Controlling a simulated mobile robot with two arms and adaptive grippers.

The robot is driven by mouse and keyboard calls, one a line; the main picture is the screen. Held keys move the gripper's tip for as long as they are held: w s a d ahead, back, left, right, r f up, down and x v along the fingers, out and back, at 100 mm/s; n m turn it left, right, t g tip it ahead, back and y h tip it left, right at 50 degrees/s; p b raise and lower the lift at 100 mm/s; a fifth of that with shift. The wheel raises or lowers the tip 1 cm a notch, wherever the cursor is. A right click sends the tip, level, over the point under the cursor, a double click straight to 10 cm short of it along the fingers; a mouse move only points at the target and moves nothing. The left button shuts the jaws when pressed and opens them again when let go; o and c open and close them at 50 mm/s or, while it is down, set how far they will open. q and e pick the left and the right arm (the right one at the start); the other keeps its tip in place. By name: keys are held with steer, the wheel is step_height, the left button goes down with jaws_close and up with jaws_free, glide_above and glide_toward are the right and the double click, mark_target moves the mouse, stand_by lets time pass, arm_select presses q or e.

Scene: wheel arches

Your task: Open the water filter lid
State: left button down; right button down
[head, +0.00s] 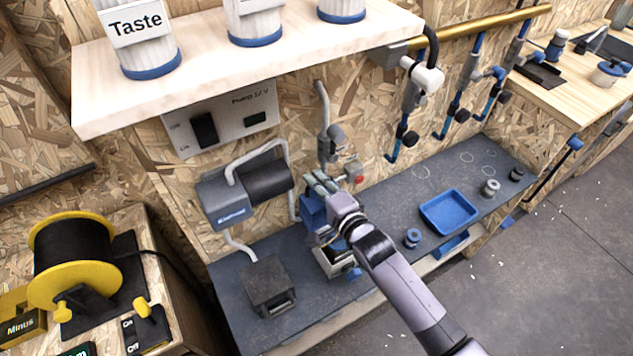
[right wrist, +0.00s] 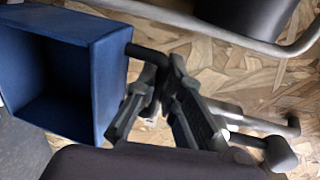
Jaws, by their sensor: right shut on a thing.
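The water filter is a small box (head: 335,262) with a pale rim on the dark bench, and its top looks open. A blue hollow lid-like part (head: 311,211) stands up behind it, partly hidden by my right arm. In the right wrist view this blue part (right wrist: 62,28) shows its hollow side, with a short black handle (right wrist: 146,52) sticking out of it. My right gripper (right wrist: 150,82) is shut on this handle. In the head view my right gripper (head: 322,236) is beside the filter, its fingertips mostly hidden. My left gripper is not in view.
The pump (head: 245,190) and its hoses are on the wall to the left. A dark block (head: 268,287) sits on the bench at left. A blue tray (head: 449,209) and a small blue ring (head: 412,238) lie to the right. A pale shelf (head: 250,65) overhangs the bench.

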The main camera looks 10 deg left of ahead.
steer(key=shift+w+a+r+p, duration=0.2)
steer(key=shift+w+p, duration=0.15)
steer(key=shift+p, duration=0.4)
steer(key=shift+w+a+f+g+h+p, duration=0.2)
steer(key=shift+f+g+h+p, duration=0.1)
steer(key=shift+g+h+p, duration=0.15)
steer(key=shift+f, duration=0.15)
steer(key=c, duration=2.1)
jaws_free()
steer(key=shift+o, duration=0.7)
steer(key=shift+w+a+f, duration=0.15)
steer(key=shift+w+a, duration=0.05)
steer(key=shift+w, duration=0.05)
steer(key=shift+s+d, duration=0.1)
steer(key=shift+s, duration=0.05)
steer(key=v, duration=1.1)
steer(key=shift+s+d+r, duration=0.2)
steer(key=shift+d, duration=0.1)
